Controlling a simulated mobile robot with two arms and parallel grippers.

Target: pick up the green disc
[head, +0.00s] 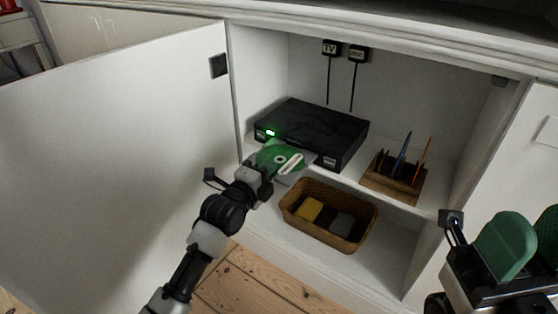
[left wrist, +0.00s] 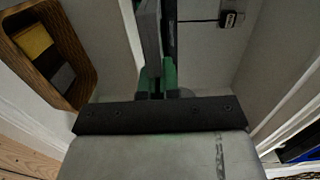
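The green disc (head: 268,158) lies at the open tray (head: 303,166) at the front of a black player (head: 325,130), inside the cabinet. A pale oblong patch shows at the disc's right. My left gripper (head: 266,172) is at the disc's near edge in the head view. In the left wrist view its green fingertips (left wrist: 157,77) are close together beside a grey slab seen edge-on. Whether they touch or grip the disc is hidden. My right gripper (head: 526,244) is open and empty at the lower right, well away from the player.
A wicker basket (head: 314,234) with a yellow and a grey block stands on the lower level; it shows in the left wrist view too (left wrist: 75,85). A wooden rack (head: 392,187) is right of the player. The open cabinet door (head: 120,150) stands left of my arm.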

